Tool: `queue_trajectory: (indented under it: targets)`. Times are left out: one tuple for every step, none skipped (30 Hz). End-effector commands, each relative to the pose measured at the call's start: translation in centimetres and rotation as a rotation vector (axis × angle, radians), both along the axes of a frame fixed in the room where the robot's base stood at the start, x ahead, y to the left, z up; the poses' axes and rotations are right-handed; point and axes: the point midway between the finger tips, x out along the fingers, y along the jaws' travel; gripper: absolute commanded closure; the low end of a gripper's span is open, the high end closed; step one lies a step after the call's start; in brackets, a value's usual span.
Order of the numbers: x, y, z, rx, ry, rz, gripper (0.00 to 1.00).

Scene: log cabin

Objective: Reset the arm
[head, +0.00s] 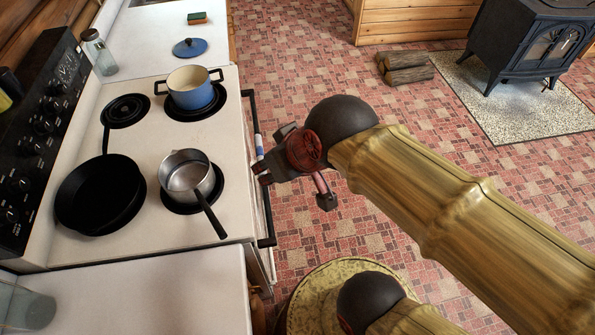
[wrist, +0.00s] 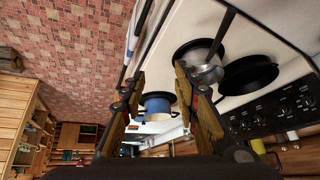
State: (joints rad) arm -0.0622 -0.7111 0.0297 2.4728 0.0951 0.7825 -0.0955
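My gripper (head: 293,178) hangs over the floor just right of the stove's front edge in the head view, close to the oven handle. In the wrist view, the two fingers of my gripper (wrist: 159,74) stand well apart with nothing between them. My arm, bamboo-like with dark round joints, reaches in from the lower right of the head view. The gripper appears empty and apart from the pots.
The white stove (head: 150,215) carries a black skillet (head: 100,195), a steel saucepan (head: 187,176) and a blue pot (head: 190,86). A blue lid (head: 189,47) and a glass jar (head: 98,52) are behind. Firewood (head: 405,67) lies near the black wood stove (head: 530,40). Tiled floor is open between.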

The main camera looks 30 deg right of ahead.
Motion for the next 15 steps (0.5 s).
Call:
queue_trajectory:
  targets:
    - [-1.2, -1.4, -0.2, -0.016, 0.024, -0.043, 0.69]
    - [-1.8, -2.0, -0.3, -0.024, 0.038, -0.064, 0.69]
    - [-2.4, -2.7, -0.5, -0.033, 0.053, -0.087, 0.69]
    - [-2.8, -3.1, -0.6, -0.038, 0.061, -0.1, 0.69]
    - [-3.1, -3.4, -0.7, -0.041, 0.068, -0.109, 0.69]
    - [-3.4, -3.6, -0.8, -0.045, 0.075, -0.119, 0.69]
    - [-3.5, -3.7, -0.8, -0.046, 0.078, -0.123, 0.69]
    - [-3.5, -3.8, -0.8, -0.047, 0.079, -0.125, 0.69]
    - [-3.5, -3.8, -0.8, -0.047, 0.08, -0.125, 0.69]
    - [-3.5, -3.8, -0.8, -0.047, 0.08, -0.125, 0.69]
    - [-3.5, -3.8, -0.8, -0.047, 0.08, -0.124, 0.69]
    - [-3.5, -3.8, -0.8, -0.047, 0.08, -0.124, 0.69]
    - [-3.5, -3.7, -0.8, -0.047, 0.079, -0.123, 0.69]
    - [-3.5, -3.7, -0.8, -0.047, 0.079, -0.123, 0.69]
    - [-3.5, -3.7, -0.8, -0.047, 0.079, -0.123, 0.69]
